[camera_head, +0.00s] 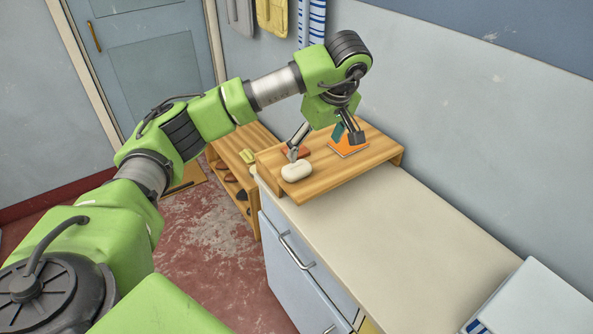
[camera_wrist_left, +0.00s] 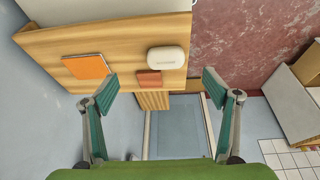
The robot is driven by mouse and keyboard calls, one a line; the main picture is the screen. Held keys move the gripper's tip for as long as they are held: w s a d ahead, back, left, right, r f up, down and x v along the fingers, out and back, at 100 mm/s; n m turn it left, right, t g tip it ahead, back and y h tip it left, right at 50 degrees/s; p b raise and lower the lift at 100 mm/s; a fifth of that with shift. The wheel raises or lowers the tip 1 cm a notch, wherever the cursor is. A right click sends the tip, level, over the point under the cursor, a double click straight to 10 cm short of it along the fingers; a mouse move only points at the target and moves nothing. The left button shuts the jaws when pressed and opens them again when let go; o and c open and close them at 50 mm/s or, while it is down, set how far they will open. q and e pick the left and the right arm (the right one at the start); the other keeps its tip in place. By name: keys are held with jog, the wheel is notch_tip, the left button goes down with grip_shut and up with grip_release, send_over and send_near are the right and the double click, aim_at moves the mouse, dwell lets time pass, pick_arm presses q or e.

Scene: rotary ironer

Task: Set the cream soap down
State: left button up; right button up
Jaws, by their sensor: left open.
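The cream soap (camera_head: 297,171) is a pale rounded bar lying on a raised wooden board (camera_head: 335,178), near its left front edge. The soap also shows in the left wrist view (camera_wrist_left: 167,58), beside a small reddish-brown block. My left gripper (camera_head: 325,145) is open, with its fingers spread wide and nothing between them. One fingertip is just behind the soap in the head view; I cannot tell whether they touch. In the left wrist view the gripper (camera_wrist_left: 159,91) has the soap beyond its fingertips. My right gripper is not in view.
An orange square (camera_head: 347,150) and the reddish-brown block (camera_wrist_left: 149,78) lie on the board. The board stands on a pale cabinet top (camera_head: 400,235), which is clear in front of it. A low wooden shelf (camera_head: 226,160) stands to the left. A white-and-blue item (camera_head: 535,300) is at the lower right.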

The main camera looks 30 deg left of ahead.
pick_arm(q)
jog(key=a, duration=0.2)
jog(key=p, duration=0.1)
send_over(297, 166)
jog(key=s+d, duration=0.2)
jog(key=shift+y, duration=0.4)
jog(key=f, duration=0.6)
jog(key=shift+w+a+f, duration=0.15)
jog(key=shift+w+f, duration=0.1)
jog(key=shift+f, duration=0.1)
jog(key=p+x, duration=0.2)
jog(key=x, duration=0.3)
jog(key=shift+w+p, duration=0.2)
jog(key=shift+p, duration=0.1)
jog(key=shift+f, duration=0.2)
jog(key=c, duration=1.3)
jog(key=shift+r, duration=0.15)
jog(key=shift+c, duration=0.2)
